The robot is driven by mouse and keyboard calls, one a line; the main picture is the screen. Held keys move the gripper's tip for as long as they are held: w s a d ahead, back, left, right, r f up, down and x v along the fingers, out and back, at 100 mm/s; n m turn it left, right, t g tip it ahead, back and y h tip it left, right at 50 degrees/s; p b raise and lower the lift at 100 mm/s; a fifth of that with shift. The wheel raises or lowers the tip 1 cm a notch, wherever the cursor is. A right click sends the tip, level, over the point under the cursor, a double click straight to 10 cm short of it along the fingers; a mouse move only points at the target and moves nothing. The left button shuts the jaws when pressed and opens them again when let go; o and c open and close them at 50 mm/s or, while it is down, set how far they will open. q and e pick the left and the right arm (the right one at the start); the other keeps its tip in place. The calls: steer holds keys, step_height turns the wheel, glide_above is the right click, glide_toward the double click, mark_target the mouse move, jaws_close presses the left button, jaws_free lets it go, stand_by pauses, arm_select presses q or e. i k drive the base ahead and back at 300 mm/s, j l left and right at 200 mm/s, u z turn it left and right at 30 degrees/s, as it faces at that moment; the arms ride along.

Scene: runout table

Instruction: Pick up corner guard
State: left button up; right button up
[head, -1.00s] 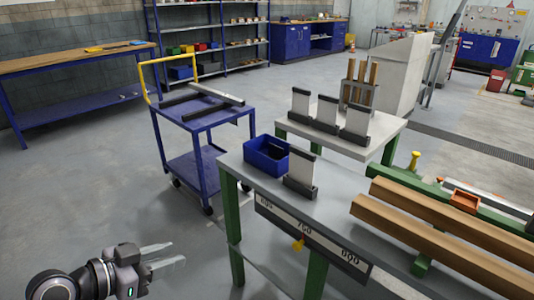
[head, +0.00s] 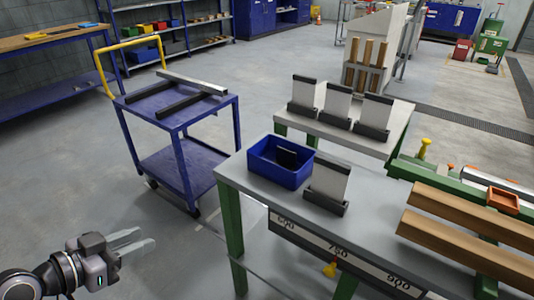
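No part is clearly marked as the corner guard. A small black piece (head: 287,158) lies in the blue bin (head: 268,174) on the near table and may be it. Its shape is partly hidden by the bin wall. Long dark and light bars (head: 193,84) lie on top of the blue cart and cannot be told for certain either. My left gripper (head: 143,241) is at the lower left, over the floor, with its pale fingers apart and nothing between them. It is well away from the bin and the cart. My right gripper is out of view.
The near table (head: 260,199) has green legs and a white panel in a dark holder (head: 328,187) beside the bin. Several similar panels stand on the table behind. The blue cart (head: 180,119) has a yellow handle. Wooden beams (head: 470,240) lie at right. Floor at left is clear.

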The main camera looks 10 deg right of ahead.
mark_target(286, 159)
steer(key=i+j, duration=1.75)
steer(key=i+j+z, duration=0.15)
steer(key=i+j, duration=0.5)
steer(key=z, duration=2.45)
steer(key=i+l+z, duration=0.4)
steer(key=k+l, duration=0.1)
